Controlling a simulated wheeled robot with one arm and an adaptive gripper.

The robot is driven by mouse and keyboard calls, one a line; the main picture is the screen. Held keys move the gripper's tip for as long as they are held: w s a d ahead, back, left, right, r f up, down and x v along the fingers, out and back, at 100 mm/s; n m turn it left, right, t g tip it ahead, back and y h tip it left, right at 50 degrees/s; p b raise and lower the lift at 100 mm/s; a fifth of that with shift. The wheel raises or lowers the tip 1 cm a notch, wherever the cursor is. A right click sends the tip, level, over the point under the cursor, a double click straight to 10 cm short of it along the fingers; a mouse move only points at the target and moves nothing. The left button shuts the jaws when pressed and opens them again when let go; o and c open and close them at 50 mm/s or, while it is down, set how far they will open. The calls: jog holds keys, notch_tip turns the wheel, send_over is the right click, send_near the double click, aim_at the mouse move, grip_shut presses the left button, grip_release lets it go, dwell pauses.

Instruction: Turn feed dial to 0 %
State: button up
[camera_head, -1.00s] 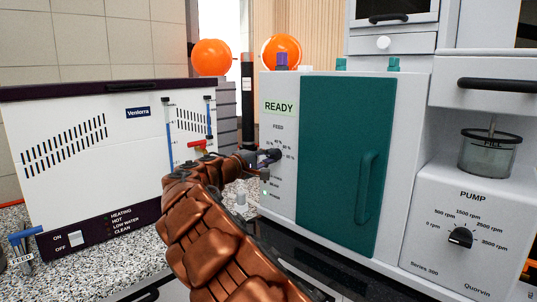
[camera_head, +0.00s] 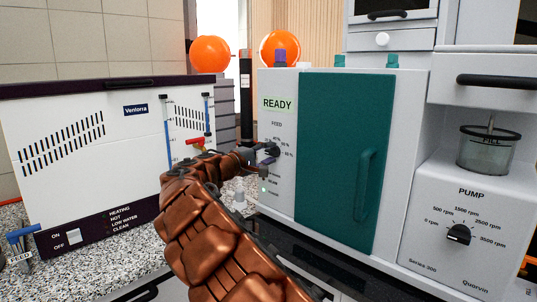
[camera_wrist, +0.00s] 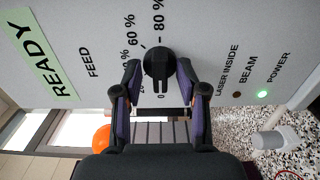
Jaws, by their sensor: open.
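The black feed dial (camera_wrist: 157,66) sits on the white panel under the FEED label, with percent marks around it. Its raised bar lies roughly up-down in the wrist view, with a light slot near the lower end by the 0 mark; I cannot tell which mark it points to. My gripper (camera_wrist: 156,78) is open, with one finger on each side of the dial; contact is unclear. In the head view, my gripper (camera_head: 264,160) is at the panel's left part, close to the dial (camera_head: 272,150), and partly hides the marks.
The READY display (camera_head: 277,103) is above the dial; a green power light (camera_head: 263,189) glows below. The teal door (camera_head: 340,160) with its handle stands to the right. A white Ventorra unit (camera_head: 80,150) is to the left, and a pump knob (camera_head: 459,234) is at far right.

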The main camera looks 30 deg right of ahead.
jog(key=v, duration=1.1)
jog(key=shift+a, duration=0.4)
jog(key=shift+s, duration=0.15)
jog(key=s+d+f+m+g+y+p, duration=0.2)
jog(key=s+d+y+p, duration=0.1)
jog(key=s, duration=0.8)
jog(key=s+d+f+m+g+y+p, duration=0.1)
jog(key=s+d+m+g+y+p, duration=0.2)
jog(key=s, duration=0.8)
jog(key=s+a+f+y+p, duration=0.1)
jog(key=s+a+f+y, duration=0.3)
jog(key=s+a, duration=0.3)
jog(key=s+a+f+n+y+p, duration=0.1)
jog(key=s+a+f+y+p, duration=0.1)
jog(key=s+a, duration=0.6)
jog(key=s+a+f+n+y+p, duration=0.1)
jog(key=s+a+f+y, duration=0.4)
jog(key=s+a+f, duration=0.1)
jog(key=shift+s+a+f+g+y+p, duration=0.35)
jog(key=shift+s+a, duration=0.4)
jog(key=shift+s, duration=0.3)
jog(key=shift+d, duration=0.1)
